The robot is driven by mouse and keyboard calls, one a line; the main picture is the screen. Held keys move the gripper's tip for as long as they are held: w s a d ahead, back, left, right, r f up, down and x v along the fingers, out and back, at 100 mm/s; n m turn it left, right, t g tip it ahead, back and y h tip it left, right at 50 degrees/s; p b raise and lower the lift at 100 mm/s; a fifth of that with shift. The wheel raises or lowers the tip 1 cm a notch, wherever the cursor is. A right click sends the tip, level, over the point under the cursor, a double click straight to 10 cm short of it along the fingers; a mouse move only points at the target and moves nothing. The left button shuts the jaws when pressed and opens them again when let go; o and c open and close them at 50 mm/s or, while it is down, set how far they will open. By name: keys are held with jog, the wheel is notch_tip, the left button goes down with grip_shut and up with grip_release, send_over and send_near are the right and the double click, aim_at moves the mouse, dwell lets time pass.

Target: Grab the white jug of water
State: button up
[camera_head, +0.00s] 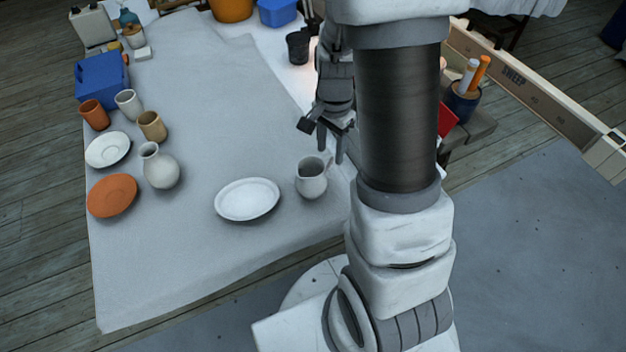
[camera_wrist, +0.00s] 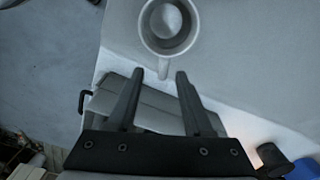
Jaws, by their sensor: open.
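The white jug (camera_head: 311,180) stands upright near the right edge of the cloth-covered table, right of a white plate. In the wrist view the jug (camera_wrist: 168,28) shows from above at the top, with its handle pointing down between my fingertips. My gripper (camera_head: 331,150) is open and empty, just behind the jug in the head view. In the wrist view the two fingertips of my gripper (camera_wrist: 173,74) lie on either side of the handle's end. I cannot tell whether they touch the jug. A pale round patch shows inside the jug; I cannot tell if it is water.
A white plate (camera_head: 247,200) lies left of the jug. Farther left are a pale round vase (camera_head: 160,168), an orange plate (camera_head: 112,196), a white saucer (camera_head: 108,150) and several cups. A dark cup (camera_head: 298,48) stands at the back. The table middle is clear.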

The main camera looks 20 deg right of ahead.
jog(key=shift+w+f+b, duration=0.2)
jog(key=shift+f+b, duration=0.5)
jog(key=shift+f, duration=2.45)
grip_shut()
